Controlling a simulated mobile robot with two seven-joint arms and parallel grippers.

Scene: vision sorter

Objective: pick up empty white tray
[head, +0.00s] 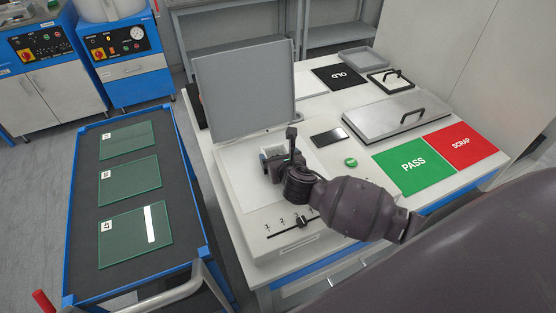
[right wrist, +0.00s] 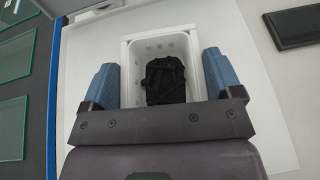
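A small white tray (right wrist: 137,85) with slotted walls shows in the right wrist view, between the two fingers of my right gripper (right wrist: 161,80). A crumpled-looking black thing (right wrist: 165,80) shows within its outline, so the tray does not look empty there. The blue fingers stand wide apart, one on each side of the tray; whether they touch it is hard to tell. In the head view the tray (head: 268,153) is on the white panel in front of the raised grey lid, partly hidden by my right gripper (head: 279,162). My left gripper is not in view.
The grey lid (head: 245,90) stands upright behind the tray. A dark phone-like slab (head: 329,137) and a green button (head: 351,162) lie to the right, before the PASS mat (head: 411,167) and SCRAP mat (head: 463,146). A cart (head: 86,225) with glass plates stands left.

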